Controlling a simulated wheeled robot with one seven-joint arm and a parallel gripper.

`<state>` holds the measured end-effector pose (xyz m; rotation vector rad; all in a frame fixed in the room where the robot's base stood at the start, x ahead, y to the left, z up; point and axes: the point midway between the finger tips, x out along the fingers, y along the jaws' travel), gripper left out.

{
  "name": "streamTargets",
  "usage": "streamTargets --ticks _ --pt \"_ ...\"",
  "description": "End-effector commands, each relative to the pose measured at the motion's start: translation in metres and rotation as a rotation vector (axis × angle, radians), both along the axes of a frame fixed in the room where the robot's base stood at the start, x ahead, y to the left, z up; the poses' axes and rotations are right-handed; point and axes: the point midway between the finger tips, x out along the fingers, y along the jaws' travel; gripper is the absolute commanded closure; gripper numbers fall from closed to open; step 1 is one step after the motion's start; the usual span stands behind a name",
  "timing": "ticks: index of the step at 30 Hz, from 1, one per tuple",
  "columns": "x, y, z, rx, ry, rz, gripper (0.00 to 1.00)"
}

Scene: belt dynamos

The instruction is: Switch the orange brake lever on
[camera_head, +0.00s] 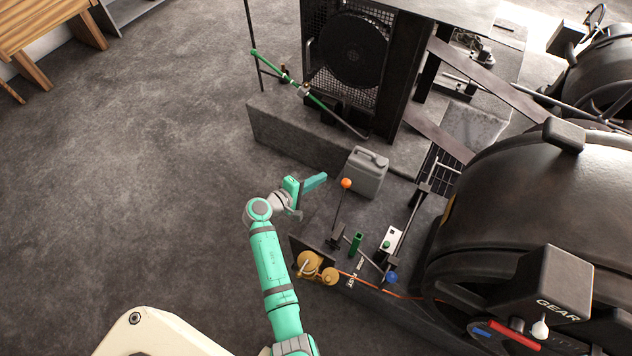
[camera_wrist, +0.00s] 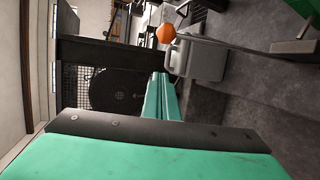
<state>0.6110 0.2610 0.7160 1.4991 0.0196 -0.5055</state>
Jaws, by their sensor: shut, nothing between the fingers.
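The orange brake lever (camera_head: 345,184) is a thin dark rod with an orange ball on top, standing up from the black control stand near the middle of the head view. Its ball (camera_wrist: 166,33) also shows in the wrist view, above the fingertips and a little to the right. My gripper (camera_head: 324,176) is green, shut and empty, just left of and slightly above the orange ball in the head view. In the wrist view its closed fingers (camera_wrist: 160,80) lie below the ball, with a gap between them. I cannot tell whether the fingers touch the lever.
A grey jerrycan (camera_head: 367,172) stands right behind the lever. A green handle (camera_head: 356,242), a small white box (camera_head: 390,238) and brass-coloured rollers (camera_head: 310,265) sit around the lever's base. The large dark drum (camera_head: 540,190) blocks the right.

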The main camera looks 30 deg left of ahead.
Motion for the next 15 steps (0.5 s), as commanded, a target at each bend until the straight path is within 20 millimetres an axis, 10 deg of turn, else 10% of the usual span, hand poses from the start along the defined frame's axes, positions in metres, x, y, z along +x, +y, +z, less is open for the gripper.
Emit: streamTargets --ticks 15 --pt "0.048 -0.027 -0.019 0.001 0.001 0.001 1.00"
